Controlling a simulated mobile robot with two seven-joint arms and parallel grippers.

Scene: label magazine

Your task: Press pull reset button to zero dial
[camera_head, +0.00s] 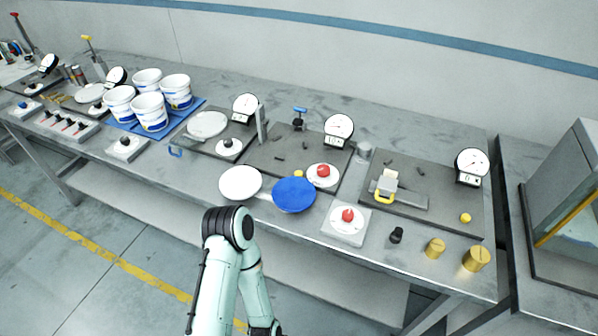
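Several round white dials stand on dark plates along the bench: one at the right (471,161), one in the middle (339,127), one left of it (245,104) and smaller ones farther left. Small number windows sit below the right and middle dials; the right one appears to read 0, the middle one is too small to read surely. A red button (347,215) sits on a white square base, another red button (323,171) on a round white base. Black buttons (227,143) are farther left. I cannot tell which is the reset button. Neither gripper shows; one of my arms is bent at bottom centre.
White tubs (151,112) stand on a blue mat at left. A white disc (240,182) and blue disc (294,195) lie near the front edge. Brass weights (476,258) and a small black knob (396,235) stand at front right. A glass-sided case (570,205) is at far right.

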